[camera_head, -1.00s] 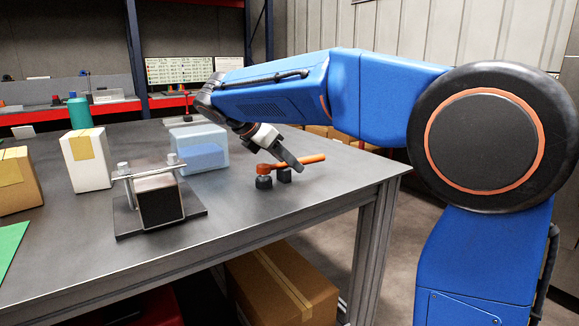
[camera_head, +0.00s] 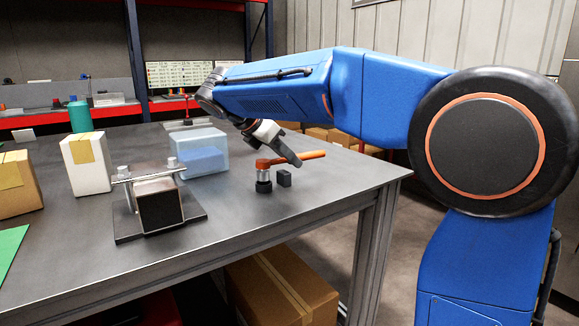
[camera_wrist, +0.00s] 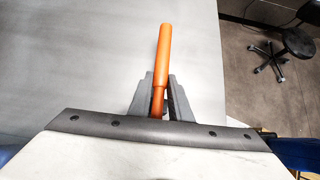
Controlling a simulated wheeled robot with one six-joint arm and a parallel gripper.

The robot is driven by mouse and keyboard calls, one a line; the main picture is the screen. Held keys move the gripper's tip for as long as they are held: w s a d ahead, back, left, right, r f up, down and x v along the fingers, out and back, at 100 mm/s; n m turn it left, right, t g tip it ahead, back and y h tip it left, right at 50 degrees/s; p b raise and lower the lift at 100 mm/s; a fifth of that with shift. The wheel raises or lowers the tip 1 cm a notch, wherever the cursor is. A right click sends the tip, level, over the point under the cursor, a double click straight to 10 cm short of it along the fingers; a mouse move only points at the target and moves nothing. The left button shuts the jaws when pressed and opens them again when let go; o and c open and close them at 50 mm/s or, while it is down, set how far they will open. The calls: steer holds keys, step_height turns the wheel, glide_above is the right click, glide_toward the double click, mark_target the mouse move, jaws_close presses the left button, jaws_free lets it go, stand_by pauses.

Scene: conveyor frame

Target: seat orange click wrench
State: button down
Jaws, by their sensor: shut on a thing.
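The orange click wrench (camera_head: 311,155) is in my gripper (camera_head: 293,160), held by its handle above the right part of the grey table. Its head is at the left end, with a silvery socket part under it above a round black holder (camera_head: 264,187). I cannot tell whether the socket is clear of this holder. A small black block (camera_head: 284,179) stands beside it, apart from the handle. In the wrist view, the orange handle (camera_wrist: 165,45) passes between the two grey fingers (camera_wrist: 160,92) and sticks out forward. The wrench head is hidden there.
A metal bracket fixture (camera_head: 122,232) with two upright bolts stands left of the wrench. A translucent blue box (camera_head: 199,162), a white carton (camera_head: 87,166) and a brown carton (camera_head: 18,192) stand farther back and left. The table's right edge (camera_head: 370,202) is close.

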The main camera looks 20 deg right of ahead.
step_height(320, 180, up, 7)
steer(key=shift+r, duration=0.1)
steer(key=shift+f, duration=3.3)
steer(key=shift+f, duration=1.5)
steer(key=c, duration=1.6)
jaws_free()
steer(key=shift+o, duration=0.2)
steer(key=shift+a, duration=0.1)
steer(key=v, duration=1.7)
steer(key=shift+a, duration=0.3)
steer(key=shift+s, duration=0.2)
